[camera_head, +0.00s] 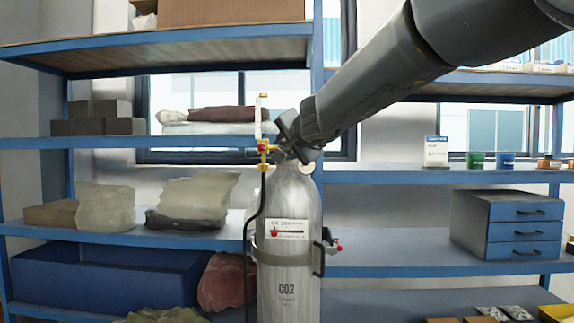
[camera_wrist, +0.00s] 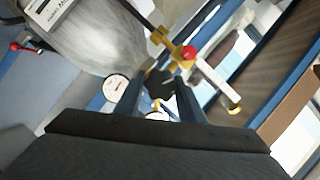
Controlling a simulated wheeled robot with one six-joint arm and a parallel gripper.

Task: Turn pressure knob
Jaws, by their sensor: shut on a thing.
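A grey CO2 cylinder (camera_head: 287,215) stands upright before the shelves. Brass regulator fittings (camera_head: 264,152) and an upright flow tube (camera_head: 258,115) are at its top. My gripper (camera_head: 284,140) is at the regulator, reaching in from the upper right and hiding part of it. In the wrist view, a dark lobed pressure knob (camera_wrist: 159,82) sits between the two fingers, which are shut on it. A white round gauge (camera_wrist: 117,88) is beside the left finger. A small red knob (camera_wrist: 189,53) sits on the brass fitting, and the flow tube (camera_wrist: 216,86) extends to the right.
Blue shelves (camera_head: 400,177) stand behind the cylinder. Wrapped bags (camera_head: 195,198) and a blue bin (camera_head: 110,280) are at left. A black hose (camera_head: 248,230) hangs along the cylinder's left side.

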